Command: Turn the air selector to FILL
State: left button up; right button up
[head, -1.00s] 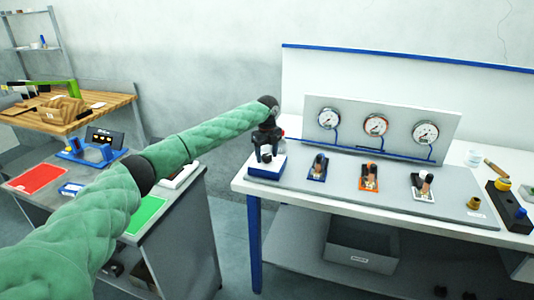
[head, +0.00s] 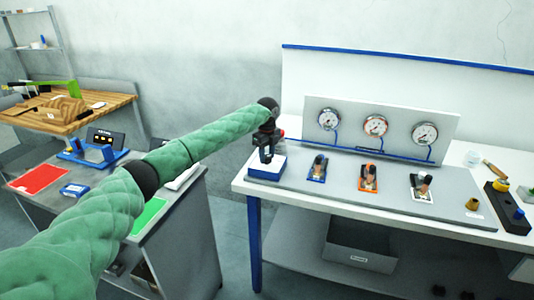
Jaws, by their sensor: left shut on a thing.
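A small box with a white top and blue sides (head: 262,174) stands at the left end of the grey panel on the white bench. My left gripper (head: 266,158) points down onto its top and is shut on a knob there, which I take to be the air selector's. The fingers hide most of the knob, and I cannot read its marks or which way it points. My right gripper is not in view.
Three valves with blue (head: 318,168), orange (head: 368,178) and white (head: 421,187) plates stand to the right on the panel. Three gauges (head: 375,125) with blue pipes stand behind. A black block (head: 508,207) is at far right. A grey side table (head: 110,185) stands left.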

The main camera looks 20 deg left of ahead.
pick_arm(q)
jog(key=n+p, duration=0.5)
jog(key=n, duration=0.3)
jog(key=shift+r, duration=0.2)
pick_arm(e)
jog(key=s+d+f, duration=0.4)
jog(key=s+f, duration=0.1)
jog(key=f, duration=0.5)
pick_arm(q)
jog(key=n+p, duration=0.4)
jog(key=n, duration=0.2)
jog(key=shift+n, duration=0.4)
jog(key=shift+w+n+p, duration=0.1)
jog(key=shift+n+p, duration=0.4)
jog(key=shift+n, duration=0.3)
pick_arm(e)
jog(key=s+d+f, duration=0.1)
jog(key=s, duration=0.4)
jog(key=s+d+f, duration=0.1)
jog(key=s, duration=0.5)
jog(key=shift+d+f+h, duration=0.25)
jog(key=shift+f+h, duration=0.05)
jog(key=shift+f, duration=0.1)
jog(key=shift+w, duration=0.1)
pick_arm(q)
jog(key=o, duration=1)
jog(key=shift+f, duration=0.15)
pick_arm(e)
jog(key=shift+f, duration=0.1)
